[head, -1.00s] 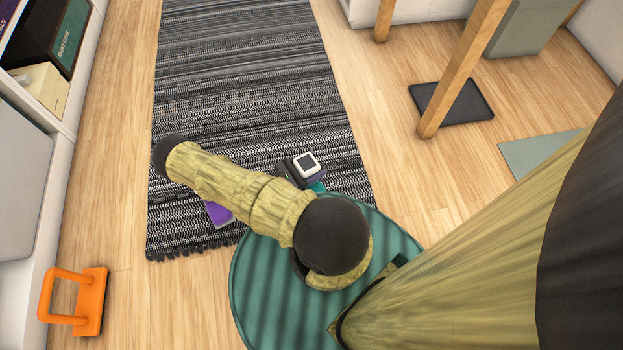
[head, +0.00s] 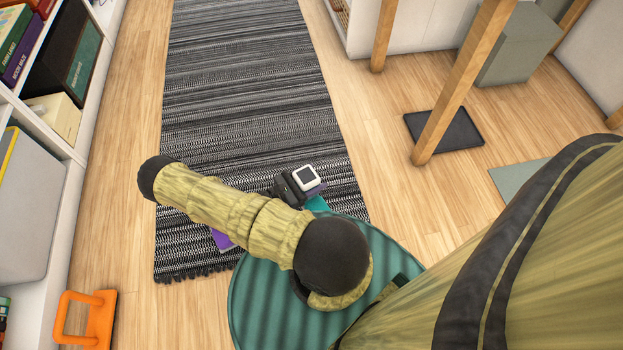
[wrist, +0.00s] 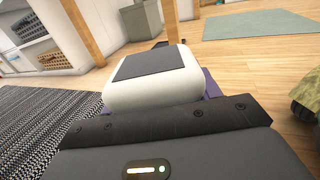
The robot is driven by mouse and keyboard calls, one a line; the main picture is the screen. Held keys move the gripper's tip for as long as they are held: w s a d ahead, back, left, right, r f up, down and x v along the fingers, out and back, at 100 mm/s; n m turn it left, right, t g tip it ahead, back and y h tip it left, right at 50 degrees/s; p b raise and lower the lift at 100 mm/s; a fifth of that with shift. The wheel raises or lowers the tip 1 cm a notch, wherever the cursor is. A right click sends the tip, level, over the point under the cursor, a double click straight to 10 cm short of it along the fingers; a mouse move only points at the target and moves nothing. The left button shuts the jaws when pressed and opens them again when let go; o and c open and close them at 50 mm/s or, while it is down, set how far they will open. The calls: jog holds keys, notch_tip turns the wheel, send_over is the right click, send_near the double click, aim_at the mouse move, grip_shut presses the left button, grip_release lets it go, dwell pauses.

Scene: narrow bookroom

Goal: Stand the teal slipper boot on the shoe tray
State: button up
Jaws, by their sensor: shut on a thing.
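My gripper (head: 308,186) is at the far end of my bent arm, low over the striped rug; its white and dark body fills the middle of the wrist view (wrist: 155,80). A small piece of the teal slipper boot (head: 316,204) shows just below the gripper in the head view; the rest is hidden behind my arm. The gripper is shut on it. A dark flat rectangle, seemingly the shoe tray (head: 446,132), lies on the floor at right, behind a wooden leg.
The wooden leg (head: 460,90) rises at the tray's near-left side. A grey-green mat (head: 517,178) lies nearer. An orange handled object (head: 88,320) is on the floor at left, by a white shelf (head: 62,135). Another purple thing (head: 221,240) lies on the rug. Wood floor between rug and tray is clear.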

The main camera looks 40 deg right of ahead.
dwell(0.5)
jog(key=w+a+r+n+t+y+p, duration=0.2)
jog(key=w+r+n+t+p, duration=0.25)
jog(key=w+r+t, duration=0.4)
jog(key=w+a+r+n+t+y+p, duration=0.2)
jog(key=w+r+n+t+p, duration=0.2)
jog(key=w+r+n+t, duration=0.35)
jog(key=w+a+r+n+t+y+p, duration=0.3)
jog(key=a+y, duration=0.3)
jog(key=a, duration=0.2)
jog(key=w+a+r+n+t+y+p, duration=0.2)
jog(key=w+a+r+n+y+p, duration=0.2)
jog(key=a, duration=0.5)
jog(key=w+r+n+y, duration=0.1)
jog(key=w+y, duration=0.1)
jog(key=y, duration=0.1)
jog(key=shift+w+r+t+y, duration=0.2)
jog(key=shift+t+y, duration=0.1)
jog(key=shift+t, duration=0.1)
jog(key=shift+s+f, duration=0.1)
